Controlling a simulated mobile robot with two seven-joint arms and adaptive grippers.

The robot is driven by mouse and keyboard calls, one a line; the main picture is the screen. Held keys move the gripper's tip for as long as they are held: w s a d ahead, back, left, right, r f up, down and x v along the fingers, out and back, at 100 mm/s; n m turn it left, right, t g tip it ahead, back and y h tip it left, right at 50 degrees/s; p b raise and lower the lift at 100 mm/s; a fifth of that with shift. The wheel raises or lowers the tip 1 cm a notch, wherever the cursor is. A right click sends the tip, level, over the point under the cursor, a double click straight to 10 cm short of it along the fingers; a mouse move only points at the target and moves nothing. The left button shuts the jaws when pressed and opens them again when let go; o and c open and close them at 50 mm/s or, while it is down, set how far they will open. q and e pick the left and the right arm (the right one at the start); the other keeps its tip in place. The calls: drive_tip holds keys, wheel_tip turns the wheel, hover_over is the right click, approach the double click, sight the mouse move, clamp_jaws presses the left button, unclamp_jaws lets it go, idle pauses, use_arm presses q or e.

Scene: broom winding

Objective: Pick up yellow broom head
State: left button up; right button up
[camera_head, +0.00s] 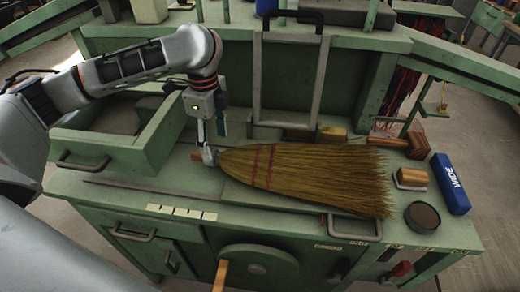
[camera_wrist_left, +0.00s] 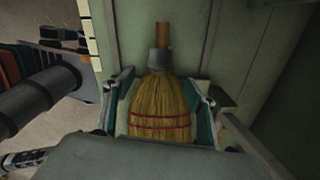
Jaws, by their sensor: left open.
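The yellow broom head (camera_head: 310,174) lies on the green workbench with its bristles fanned to the right. Red stitching bands cross it near its narrow end, where a short wooden stub (camera_head: 197,156) sticks out to the left. My left gripper (camera_head: 209,152) points down at that narrow end. In the left wrist view the broom head (camera_wrist_left: 158,105) lies between the two open fingers (camera_wrist_left: 160,112), with the grey collar and wooden stub beyond them. I cannot tell whether the fingers touch it. My right gripper does not show in either view.
Right of the bristles are a small wooden-backed brush (camera_head: 411,178), a round dark tin (camera_head: 422,217) and a blue box (camera_head: 450,184). Wooden blocks (camera_head: 388,141) lie behind. An open green drawer (camera_head: 130,158) stands left of the broom head. A metal frame (camera_head: 289,75) stands behind it.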

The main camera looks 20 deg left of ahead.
sight(216, 153)
use_arm(q)
drive_tip(key=shift+w+a, duration=0.15)
drive_tip(key=shift+a, duration=0.05)
drive_tip(key=shift+f, duration=0.2)
drive_tip(key=shift+s+d+f, duration=0.1)
drive_tip(key=shift+s+f, duration=0.1)
drive_tip(key=shift+f, duration=3.35)
drive_tip(key=shift+w, duration=0.1)
drive_tip(key=c, duration=1.4)
